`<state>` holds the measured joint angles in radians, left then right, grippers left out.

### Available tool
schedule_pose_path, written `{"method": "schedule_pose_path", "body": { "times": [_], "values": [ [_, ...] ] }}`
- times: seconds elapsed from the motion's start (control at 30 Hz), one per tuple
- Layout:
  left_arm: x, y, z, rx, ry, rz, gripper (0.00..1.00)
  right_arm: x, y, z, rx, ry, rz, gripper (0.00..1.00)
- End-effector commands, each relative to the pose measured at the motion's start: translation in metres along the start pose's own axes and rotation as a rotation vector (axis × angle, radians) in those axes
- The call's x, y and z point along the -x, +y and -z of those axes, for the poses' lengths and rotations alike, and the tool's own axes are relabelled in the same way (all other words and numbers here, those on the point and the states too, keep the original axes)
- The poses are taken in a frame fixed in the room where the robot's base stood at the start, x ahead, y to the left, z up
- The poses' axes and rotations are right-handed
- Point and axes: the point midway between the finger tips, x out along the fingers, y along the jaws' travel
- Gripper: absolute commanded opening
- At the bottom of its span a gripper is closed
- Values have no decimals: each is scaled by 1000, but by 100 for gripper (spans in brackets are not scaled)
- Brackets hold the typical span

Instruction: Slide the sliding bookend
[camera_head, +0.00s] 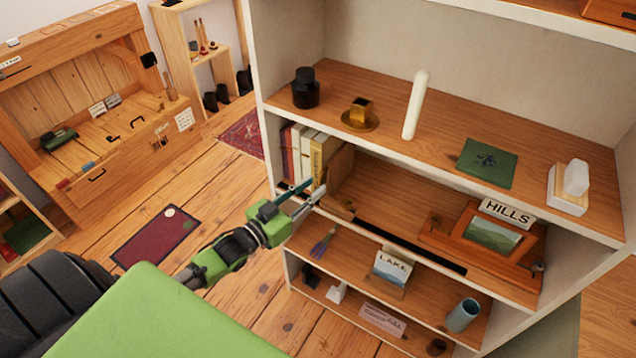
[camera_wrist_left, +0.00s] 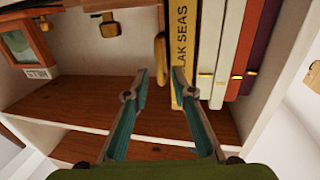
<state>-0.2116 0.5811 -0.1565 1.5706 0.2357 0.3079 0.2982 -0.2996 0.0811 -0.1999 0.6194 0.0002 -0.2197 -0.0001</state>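The sliding bookend (camera_head: 340,166) is an upright wooden panel standing against the right side of a row of books (camera_head: 312,150) on the middle shelf (camera_head: 385,195). A dark slot (camera_head: 410,246) runs along that shelf's front edge. My left gripper (camera_head: 312,192) is at the shelf front, by the bookend and books. In the left wrist view, its teal fingers (camera_wrist_left: 160,75) are apart. The bookend's narrow wooden edge (camera_wrist_left: 160,58) shows between and just beyond the fingertips; contact cannot be told. The yellow book (camera_wrist_left: 183,50) is beside the right fingertip. My right gripper is out of view.
A wooden picture frame (camera_head: 490,235) with a HILLS sign (camera_head: 508,211) stands at the right of the same shelf. The shelf between it and the bookend is mostly clear. The lower shelf holds a LAKE card (camera_head: 393,268) and a blue cup (camera_head: 463,314).

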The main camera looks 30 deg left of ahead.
Motion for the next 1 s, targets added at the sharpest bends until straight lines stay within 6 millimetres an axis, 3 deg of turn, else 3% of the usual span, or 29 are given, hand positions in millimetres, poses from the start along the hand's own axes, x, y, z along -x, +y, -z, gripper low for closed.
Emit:
{"method": "schedule_pose_path", "body": {
  "times": [0.1, 0.33, 1.0],
  "values": [
    [17, 1, 0, 0, -2, -1, 24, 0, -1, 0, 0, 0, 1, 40],
    [37, 0, 0, -2, -1, -1, 24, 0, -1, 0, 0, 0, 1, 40],
    [41, 0, -1, -2, -2, 0, 24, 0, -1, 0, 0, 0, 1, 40]
  ]
}}
